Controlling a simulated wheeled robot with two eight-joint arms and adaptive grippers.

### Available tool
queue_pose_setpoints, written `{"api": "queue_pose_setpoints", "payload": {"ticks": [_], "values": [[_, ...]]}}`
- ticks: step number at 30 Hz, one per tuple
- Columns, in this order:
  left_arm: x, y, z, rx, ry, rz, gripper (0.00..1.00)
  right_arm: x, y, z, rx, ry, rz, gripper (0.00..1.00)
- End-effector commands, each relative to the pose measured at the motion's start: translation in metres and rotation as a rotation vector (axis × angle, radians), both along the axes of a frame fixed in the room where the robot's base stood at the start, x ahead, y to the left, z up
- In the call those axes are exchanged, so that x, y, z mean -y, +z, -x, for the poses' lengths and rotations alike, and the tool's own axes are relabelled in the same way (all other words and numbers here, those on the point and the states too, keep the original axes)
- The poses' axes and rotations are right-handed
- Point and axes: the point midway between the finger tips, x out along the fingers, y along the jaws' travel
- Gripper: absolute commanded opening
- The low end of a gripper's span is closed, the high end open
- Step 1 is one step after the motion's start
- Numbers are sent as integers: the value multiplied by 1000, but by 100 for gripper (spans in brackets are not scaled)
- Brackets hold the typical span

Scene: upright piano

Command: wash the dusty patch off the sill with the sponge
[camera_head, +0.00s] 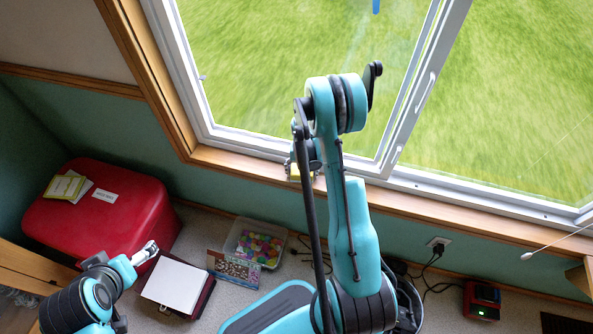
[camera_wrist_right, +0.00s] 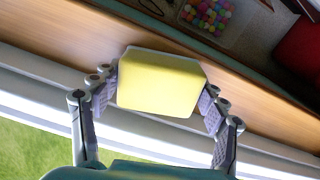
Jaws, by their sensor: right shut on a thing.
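The yellow sponge (camera_wrist_right: 160,82) is gripped between the two fingers of my right gripper (camera_wrist_right: 156,98), over the wooden sill (camera_wrist_right: 58,38) in the wrist view. I cannot tell whether the sponge touches the wood. In the head view the sill (camera_head: 236,164) runs below the window, and my right gripper (camera_head: 299,164) is at it, mostly covered by my right arm. A bit of the sponge (camera_head: 294,172) shows there. I cannot make out the dusty patch; the arm, gripper or sponge may hide it. My left gripper (camera_head: 147,252) is low at the left, away from the sill; its fingers are too small to judge.
The window frame (camera_head: 260,146) borders the sill. Below stand a red chest (camera_head: 135,210) with papers, a clear bin (camera_head: 236,232) of colourful balls, a notebook (camera_head: 174,286) and a red device (camera_head: 482,299). The sill right of my arm looks clear.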

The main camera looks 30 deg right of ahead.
Motion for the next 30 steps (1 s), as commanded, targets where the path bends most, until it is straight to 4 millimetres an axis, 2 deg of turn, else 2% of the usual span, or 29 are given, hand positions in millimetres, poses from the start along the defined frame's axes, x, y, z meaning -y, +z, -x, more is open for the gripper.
{"api": "queue_pose_setpoints", "payload": {"ticks": [21,30], "values": [[0,0,0,0,0,0,94,32,1,37,0,-1,0,50],[0,0,0,0,0,0,94,30,-2,35,1,2,-1,50]]}}
